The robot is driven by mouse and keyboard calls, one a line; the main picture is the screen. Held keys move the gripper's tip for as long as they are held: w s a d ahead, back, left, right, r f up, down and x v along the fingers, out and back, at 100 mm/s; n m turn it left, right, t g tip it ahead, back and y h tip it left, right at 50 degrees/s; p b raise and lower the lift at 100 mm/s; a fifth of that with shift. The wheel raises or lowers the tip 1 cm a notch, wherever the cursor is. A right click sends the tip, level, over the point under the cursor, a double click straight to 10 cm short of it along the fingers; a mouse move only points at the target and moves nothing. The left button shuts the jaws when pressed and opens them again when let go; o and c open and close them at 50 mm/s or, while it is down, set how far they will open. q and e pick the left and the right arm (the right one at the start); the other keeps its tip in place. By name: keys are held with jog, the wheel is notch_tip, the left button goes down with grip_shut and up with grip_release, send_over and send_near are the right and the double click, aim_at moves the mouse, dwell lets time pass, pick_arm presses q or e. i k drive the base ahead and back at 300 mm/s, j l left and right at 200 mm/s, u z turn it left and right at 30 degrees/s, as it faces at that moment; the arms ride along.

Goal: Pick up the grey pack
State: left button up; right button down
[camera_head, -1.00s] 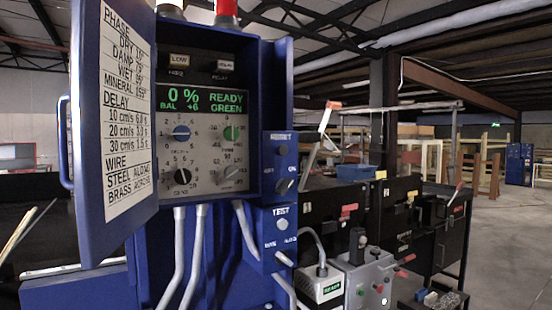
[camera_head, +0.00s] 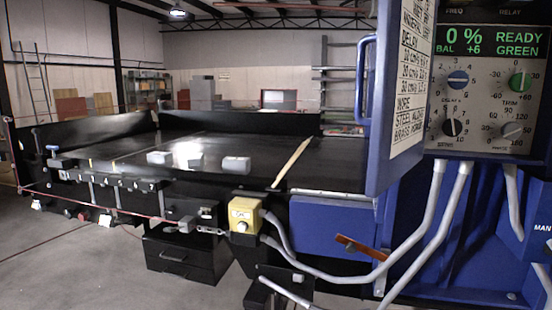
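Three small light packs lie apart in a row on the black conveyor belt (camera_head: 110,152) in the head view. The right one (camera_head: 236,164) looks grey. The middle one (camera_head: 195,161) and the left one (camera_head: 160,157) look paler, but glare on the belt makes their exact shades hard to tell. Neither of my grippers shows in the head view, and nothing is seen touching the packs.
A blue detector cabinet (camera_head: 462,210) with an open door (camera_head: 395,110) stands at the right. A pale stick (camera_head: 291,162) slants over the belt. A yellow switch box (camera_head: 245,216) sits on the conveyor's near side. Grey floor (camera_head: 85,260) is open at the lower left.

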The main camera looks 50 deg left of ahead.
aim_at(232, 164)
jog(key=u, duration=1.75)
